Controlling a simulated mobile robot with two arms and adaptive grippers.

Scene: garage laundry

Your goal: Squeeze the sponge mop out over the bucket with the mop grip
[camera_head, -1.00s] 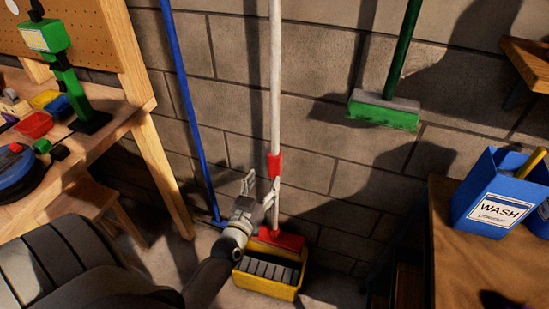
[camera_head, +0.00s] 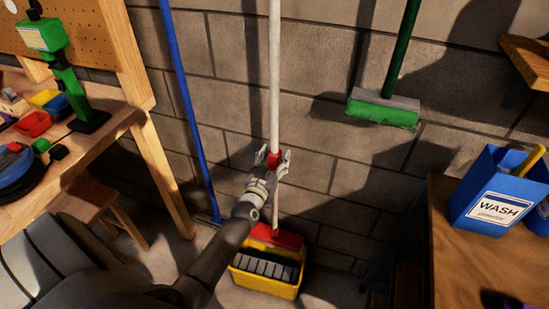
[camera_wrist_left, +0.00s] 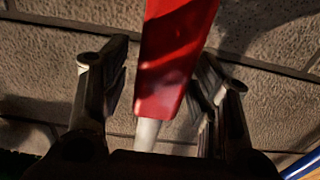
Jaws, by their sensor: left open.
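The sponge mop has a white pole (camera_head: 275,75), a red grip (camera_head: 274,159) partway down and a red head (camera_head: 277,236) at the bottom. It stands upright against the wall, its head at the back of the yellow bucket (camera_head: 266,286). My left gripper (camera_head: 274,160) is open at the red grip. In the left wrist view the red grip (camera_wrist_left: 172,60) lies between the two spread fingers (camera_wrist_left: 160,90), with gaps on both sides. The sponge under the red head is hidden. My right gripper is not in view.
A blue pole (camera_head: 188,105) leans on the wall at left. A green broom (camera_head: 384,108) hangs at upper right. A workbench (camera_head: 95,140) stands left, with a stool (camera_head: 88,197) beneath. A table (camera_head: 447,262) with a blue WASH box (camera_head: 490,205) stands right.

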